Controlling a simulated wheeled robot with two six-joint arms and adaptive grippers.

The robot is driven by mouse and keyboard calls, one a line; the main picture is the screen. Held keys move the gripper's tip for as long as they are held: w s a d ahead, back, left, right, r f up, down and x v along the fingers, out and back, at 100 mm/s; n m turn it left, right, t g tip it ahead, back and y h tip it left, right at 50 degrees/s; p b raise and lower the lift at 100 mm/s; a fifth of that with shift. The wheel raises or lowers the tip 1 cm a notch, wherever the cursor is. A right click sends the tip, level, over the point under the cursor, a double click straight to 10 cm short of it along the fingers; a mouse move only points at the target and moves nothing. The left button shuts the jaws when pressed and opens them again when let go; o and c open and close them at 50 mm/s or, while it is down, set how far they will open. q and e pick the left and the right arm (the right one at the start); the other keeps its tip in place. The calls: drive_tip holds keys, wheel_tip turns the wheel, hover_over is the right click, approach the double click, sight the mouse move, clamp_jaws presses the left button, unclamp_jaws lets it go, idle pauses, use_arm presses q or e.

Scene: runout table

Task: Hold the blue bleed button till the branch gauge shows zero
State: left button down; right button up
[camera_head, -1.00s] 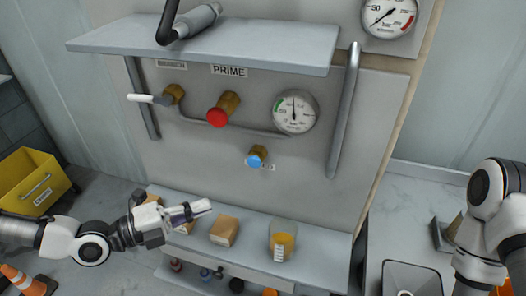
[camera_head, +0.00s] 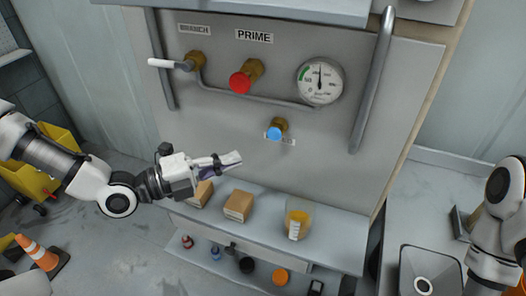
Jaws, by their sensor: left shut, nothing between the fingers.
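A red knob (camera_head: 240,82) and a white-handled valve (camera_head: 167,64) are on the panel above. Below, a shelf (camera_head: 340,232) holds boxes (camera_head: 239,206) and a jar of yellow contents (camera_head: 298,219). A steel bar (camera_head: 373,80) stands right of the gauge.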

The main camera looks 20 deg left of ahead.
sight(279, 137)
use_arm(q)
drive_tip(key=w+d, duration=0.1)
drive_tip(key=w, duration=0.1)
drive_tip(key=w+d, duration=0.2)
drive_tip(key=w, duration=0.1)
drive_tip(key=w+d, duration=0.1)
drive_tip(key=w, duration=0.2)
drive_tip(key=shift+d+p, duration=0.25)
drive_tip(key=shift+p, duration=0.1)
use_arm(e)
drive_tip(key=shift+f, duration=0.4)
drive_tip(key=shift+s+f, duration=0.1)
